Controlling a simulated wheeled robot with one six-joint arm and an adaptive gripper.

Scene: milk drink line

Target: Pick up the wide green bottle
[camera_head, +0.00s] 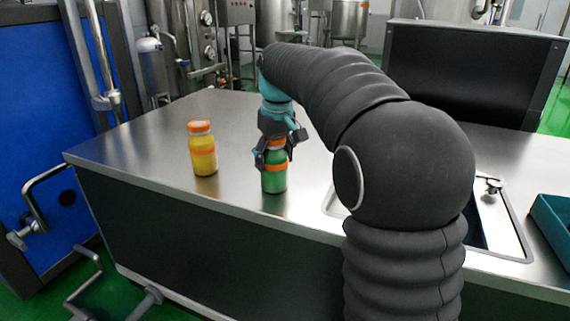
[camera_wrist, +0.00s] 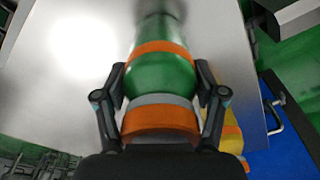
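The green bottle (camera_head: 274,179) stands upright on the steel counter, with an orange cap and an orange band. My gripper (camera_head: 276,153) comes down over its upper part from above. In the wrist view the green bottle (camera_wrist: 160,76) lies between the two fingers of my gripper (camera_wrist: 161,80). The fingers flank its neck and shoulder on both sides and look close against it. Whether they press on it is hard to tell. The bottle's base seems to rest on the counter.
A yellow bottle (camera_head: 203,152) with an orange cap stands to the left on the steel counter (camera_head: 150,145). A sink (camera_head: 500,232) is on the right, partly behind my arm. A teal crate (camera_head: 553,220) is at the right edge. The counter's left part is clear.

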